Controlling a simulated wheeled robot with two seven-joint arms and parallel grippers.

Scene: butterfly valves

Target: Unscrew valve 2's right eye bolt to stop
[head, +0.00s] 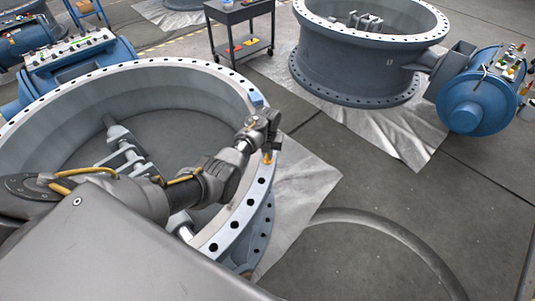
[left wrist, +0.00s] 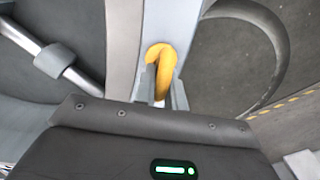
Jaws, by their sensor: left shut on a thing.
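Valve 2, taken to be the large grey ring nearest me (head: 255,205), lies flat with a row of holes around its flange. A yellow eye bolt (head: 267,157) stands on the right side of its rim. In the left wrist view the eye bolt (left wrist: 162,60) shows as a yellow loop between the two fingers. My left gripper (head: 266,146) reaches over the ring from the left and is shut on the eye bolt. In the left wrist view the gripper's fingers (left wrist: 163,88) press on both sides of the loop. The bolt's thread is hidden. My right gripper is not in view.
Another grey valve (head: 340,60) with a blue actuator (head: 478,103) stands on a sheet at the back right. A dark cart (head: 240,35) stands behind. A curved hose or ring (head: 400,235) lies on the floor at the right. The floor between is clear.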

